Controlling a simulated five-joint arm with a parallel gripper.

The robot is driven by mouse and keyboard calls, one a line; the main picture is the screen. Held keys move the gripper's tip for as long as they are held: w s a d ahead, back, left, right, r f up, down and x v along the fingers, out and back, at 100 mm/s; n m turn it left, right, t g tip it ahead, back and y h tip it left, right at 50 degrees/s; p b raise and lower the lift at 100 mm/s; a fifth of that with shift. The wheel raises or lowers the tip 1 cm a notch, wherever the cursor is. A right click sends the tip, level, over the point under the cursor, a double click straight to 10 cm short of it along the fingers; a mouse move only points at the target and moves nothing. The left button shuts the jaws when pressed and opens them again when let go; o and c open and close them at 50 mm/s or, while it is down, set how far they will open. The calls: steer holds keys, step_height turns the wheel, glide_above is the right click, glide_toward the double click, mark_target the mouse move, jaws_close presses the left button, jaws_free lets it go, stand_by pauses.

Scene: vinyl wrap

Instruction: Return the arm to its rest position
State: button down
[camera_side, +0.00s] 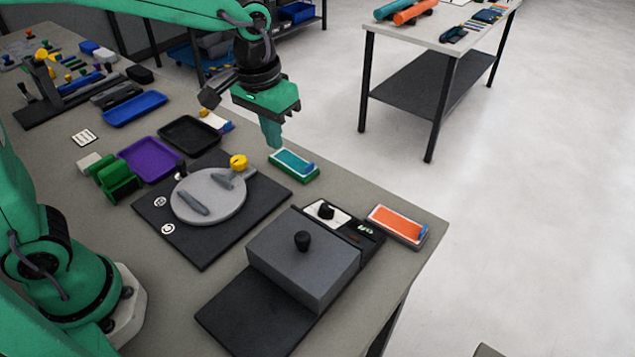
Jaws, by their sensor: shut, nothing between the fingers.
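My gripper (271,132) is at the end of my green arm, which reaches out over the table (395,190) from the upper left. The fingers are shut with nothing between them and point down. They hang above the far edge of the table, close to a small green tray with a teal top (294,163). I cannot tell the exact height of the fingertips above it. My green base stands at the lower left.
A round grey plate (222,198) on a black mat and a dark grey box with a knob (303,268) stand nearby. An orange-topped block (396,224) lies at the right corner. Purple (149,158), black (190,136) and blue (135,109) trays lie behind. A second table (440,35) stands apart.

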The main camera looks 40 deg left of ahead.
steer(key=s+a+r+t, duration=0.4)
steer(key=s+a, duration=0.6)
steer(key=s, duration=0.5)
steer(key=shift+a+r, duration=0.15)
steer(key=shift+a, duration=0.25)
